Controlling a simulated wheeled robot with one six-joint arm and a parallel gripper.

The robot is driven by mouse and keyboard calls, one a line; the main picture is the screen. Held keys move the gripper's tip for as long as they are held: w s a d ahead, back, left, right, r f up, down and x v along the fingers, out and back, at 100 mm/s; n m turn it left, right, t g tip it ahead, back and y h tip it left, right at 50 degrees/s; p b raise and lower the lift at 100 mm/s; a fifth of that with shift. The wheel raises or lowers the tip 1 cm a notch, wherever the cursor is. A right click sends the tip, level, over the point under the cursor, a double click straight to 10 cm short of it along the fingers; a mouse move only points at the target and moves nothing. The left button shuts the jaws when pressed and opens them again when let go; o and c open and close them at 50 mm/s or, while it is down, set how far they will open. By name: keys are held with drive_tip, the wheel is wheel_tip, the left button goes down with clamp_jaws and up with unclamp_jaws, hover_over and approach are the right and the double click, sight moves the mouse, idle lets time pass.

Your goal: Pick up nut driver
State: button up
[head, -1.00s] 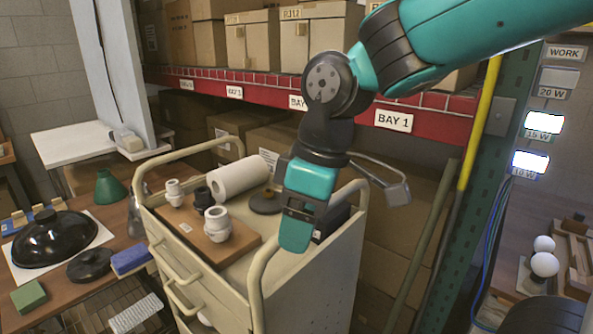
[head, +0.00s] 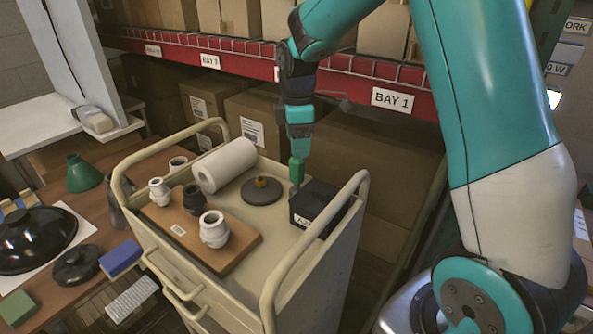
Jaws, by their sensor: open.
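I cannot clearly make out a nut driver in the head view. My gripper (head: 297,172) points down over the back right part of the cream cart's top (head: 225,280). Its green tip is just behind a small black box (head: 318,212) with a white label. I see the gripper edge-on, and nothing shows held in it. The box's inside and the space behind it are mostly hidden. A dark round disc with a brass-coloured centre (head: 261,190) lies left of the gripper.
A white paper roll (head: 224,164) and a wooden board (head: 235,247) with white and black fittings sit on the cart. The cart's raised rails (head: 322,232) flank its top. Boxes on the red rack (head: 350,68) stand behind. A workbench with a black dome (head: 35,238) is at left.

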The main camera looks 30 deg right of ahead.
sight(297, 166)
drive_tip(key=shift+s+a+f+p, duration=0.1)
drive_tip(key=shift+f+p, duration=0.45)
drive_tip(key=shift+f, duration=1.25)
drive_tip(key=shift+s+a+f+p, duration=0.1)
drive_tip(key=shift+f+p, duration=0.4)
drive_tip(key=shift+f, duration=1.25)
drive_tip(key=c, duration=1.1)
drive_tip(key=shift+r, duration=0.1)
